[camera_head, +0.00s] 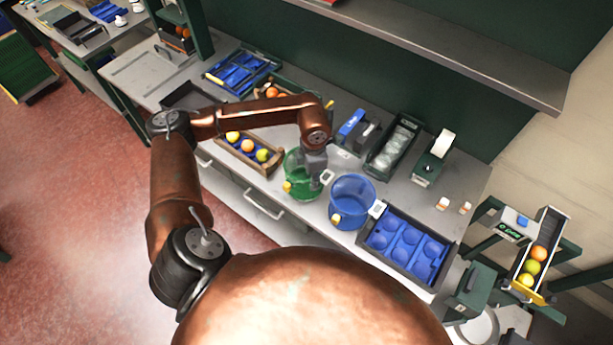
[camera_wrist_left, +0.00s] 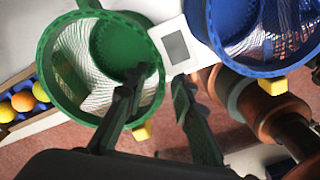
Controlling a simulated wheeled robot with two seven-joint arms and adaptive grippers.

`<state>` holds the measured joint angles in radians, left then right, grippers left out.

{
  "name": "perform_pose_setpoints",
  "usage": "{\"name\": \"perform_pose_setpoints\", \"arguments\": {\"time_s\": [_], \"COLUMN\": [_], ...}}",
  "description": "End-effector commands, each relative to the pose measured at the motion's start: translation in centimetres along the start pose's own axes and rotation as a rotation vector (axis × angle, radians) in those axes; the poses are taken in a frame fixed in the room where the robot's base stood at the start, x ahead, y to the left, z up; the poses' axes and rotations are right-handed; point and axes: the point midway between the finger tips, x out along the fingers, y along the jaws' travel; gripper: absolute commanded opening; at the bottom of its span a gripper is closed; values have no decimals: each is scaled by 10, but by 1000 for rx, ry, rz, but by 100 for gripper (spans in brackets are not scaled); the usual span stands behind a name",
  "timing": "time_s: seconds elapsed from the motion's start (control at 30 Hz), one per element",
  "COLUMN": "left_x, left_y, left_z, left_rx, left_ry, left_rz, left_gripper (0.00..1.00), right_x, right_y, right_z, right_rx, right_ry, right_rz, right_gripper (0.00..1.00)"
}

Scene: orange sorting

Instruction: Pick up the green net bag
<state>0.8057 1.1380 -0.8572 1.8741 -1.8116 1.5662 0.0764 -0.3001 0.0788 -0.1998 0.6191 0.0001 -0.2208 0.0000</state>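The green net bag (camera_head: 300,189), a round green rim and base with pale netting, stands on the bench left of the blue net bag (camera_head: 352,188). In the left wrist view the green bag (camera_wrist_left: 49,88) is seen from above, with a white tag (camera_wrist_left: 172,44) at its right side. My left gripper (camera_head: 314,163) is over the green bag's right side. In the wrist view my left gripper (camera_wrist_left: 156,88) is open, its fingers spread about the right part of the rim; contact cannot be told. My right gripper is out of view.
A wooden tray of oranges and other fruit (camera_head: 236,142) lies left of the green bag. A blue compartment tray (camera_head: 448,262) stands right of the blue bag. Black bins (camera_head: 393,148) are behind. A sloped fruit chute (camera_head: 553,228) is at far right.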

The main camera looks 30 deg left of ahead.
Motion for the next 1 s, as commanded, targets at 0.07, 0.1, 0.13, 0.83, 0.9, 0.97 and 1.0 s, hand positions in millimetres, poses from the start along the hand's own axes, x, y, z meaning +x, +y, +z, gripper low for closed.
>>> {"name": "perform_pose_setpoints", "arguments": {"time_s": [0.07,0.1,0.13,0.83,0.9,0.97,1.0], "left_x": [8,12,15,71,71,71,71], "left_y": [0,-1,-1,-1,-1,-1,-1], "left_z": [-1,-1,-1,-8,-8,-8,-8], "left_rx": [-1,-1,-1,-2,-2,-2,-2], "left_ry": [3,3,2,1,1,1,1], "left_rz": [-2,-2,-3,0,0,0,0], "left_gripper": [24,24,24,24,20,16,13], "right_x": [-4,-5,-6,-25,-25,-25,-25], "right_y": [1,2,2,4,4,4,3], "right_z": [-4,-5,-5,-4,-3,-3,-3], "right_rx": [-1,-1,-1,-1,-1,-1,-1], "right_ry": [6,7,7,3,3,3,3], "right_rz": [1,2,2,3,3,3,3], "right_gripper": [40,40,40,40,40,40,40]}}
